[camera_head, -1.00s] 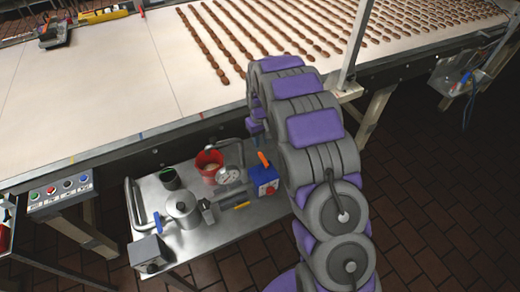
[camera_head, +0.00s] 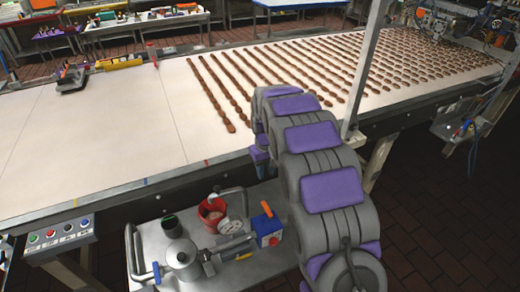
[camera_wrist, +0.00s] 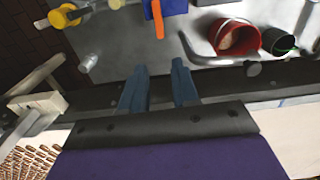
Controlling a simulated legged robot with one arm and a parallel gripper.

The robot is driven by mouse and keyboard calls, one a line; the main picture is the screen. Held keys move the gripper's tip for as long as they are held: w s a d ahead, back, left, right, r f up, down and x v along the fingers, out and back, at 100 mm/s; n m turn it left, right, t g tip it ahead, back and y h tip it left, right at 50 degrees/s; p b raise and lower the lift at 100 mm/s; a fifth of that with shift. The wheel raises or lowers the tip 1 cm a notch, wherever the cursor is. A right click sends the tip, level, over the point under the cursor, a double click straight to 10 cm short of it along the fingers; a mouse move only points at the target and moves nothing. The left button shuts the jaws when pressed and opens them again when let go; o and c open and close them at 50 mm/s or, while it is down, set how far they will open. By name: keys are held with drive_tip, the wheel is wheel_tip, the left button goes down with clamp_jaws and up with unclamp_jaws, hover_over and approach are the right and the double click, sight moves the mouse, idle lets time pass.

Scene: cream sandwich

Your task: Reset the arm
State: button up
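My purple-and-grey arm (camera_head: 325,165) rises from the bottom right of the head view and bends over the edge of the conveyor. In the wrist view, the two blue-grey fingers of my gripper (camera_wrist: 160,78) are apart, with nothing between them. The fingers point toward the metal cart (camera_wrist: 130,40). In the head view, most of my gripper is hidden by the arm.
The cart top (camera_head: 190,225) holds a red bucket (camera_head: 212,212), a dark cup (camera_head: 170,226), a metal pot (camera_head: 182,256) and a blue box with an orange handle (camera_head: 268,228). Rows of brown sweets (camera_head: 300,72) lie on the white conveyor (camera_head: 110,130). A metal post (camera_head: 365,70) stands close to my arm.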

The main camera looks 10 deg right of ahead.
drive_tip(key=shift+r, duration=0.1)
drive_tip(key=s+d+r+m+b, duration=0.15)
drive_tip(key=s+r, duration=0.25)
drive_tip(key=s, duration=0.6)
drive_tip(key=s+d+r+m+b, duration=0.15)
drive_tip(key=s+r, duration=0.25)
drive_tip(key=s, duration=0.6)
drive_tip(key=s+d+f+g+b, duration=0.1)
drive_tip(key=s+f, duration=0.1)
drive_tip(key=s, duration=2.3)
drive_tip(key=shift+d+m+g, duration=0.2)
drive_tip(key=shift+m+g, duration=0.2)
